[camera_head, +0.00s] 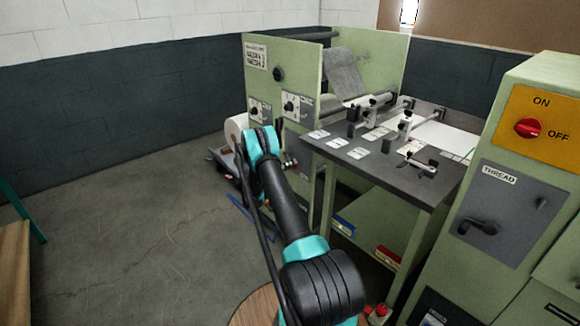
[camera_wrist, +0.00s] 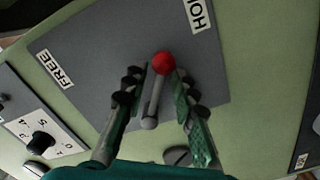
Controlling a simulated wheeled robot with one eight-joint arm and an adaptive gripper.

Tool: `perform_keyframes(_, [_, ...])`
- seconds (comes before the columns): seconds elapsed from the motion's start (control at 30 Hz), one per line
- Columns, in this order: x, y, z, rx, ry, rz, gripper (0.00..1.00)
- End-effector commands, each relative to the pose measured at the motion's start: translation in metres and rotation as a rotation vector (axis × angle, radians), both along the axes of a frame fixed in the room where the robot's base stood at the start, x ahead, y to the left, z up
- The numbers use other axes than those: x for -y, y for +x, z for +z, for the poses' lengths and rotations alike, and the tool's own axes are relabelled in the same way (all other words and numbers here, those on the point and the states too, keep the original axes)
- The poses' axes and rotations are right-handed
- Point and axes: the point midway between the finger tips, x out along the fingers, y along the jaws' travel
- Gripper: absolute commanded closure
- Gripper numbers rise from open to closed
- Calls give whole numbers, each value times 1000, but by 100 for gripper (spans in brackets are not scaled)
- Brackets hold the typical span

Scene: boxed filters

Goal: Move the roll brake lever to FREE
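The roll brake lever (camera_wrist: 154,98) is a short grey bar with a red ball knob (camera_wrist: 162,63), on a dark grey plate in the wrist view. It points up the picture from its pivot and leans slightly right, nearer the HOLD label (camera_wrist: 198,14) than the FREE label (camera_wrist: 54,69) at left. The HOLD label is partly cut off. My gripper (camera_wrist: 158,80) is open, with one finger on each side of the lever near the knob. I cannot tell whether a finger touches it.
A small white dial plate (camera_wrist: 38,138) lies left of the lever plate. In the head view, the green roll machine (camera_head: 285,50) stands beyond my arm. A dark worktable (camera_head: 345,166) is to its right, and a green control cabinet (camera_head: 540,85) at far right.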

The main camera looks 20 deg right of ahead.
Motion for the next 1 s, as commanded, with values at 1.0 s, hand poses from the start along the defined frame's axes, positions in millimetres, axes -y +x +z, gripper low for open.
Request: perform_keyframes(1.0, [4, -8, 4, -119, -37, -8, 100])
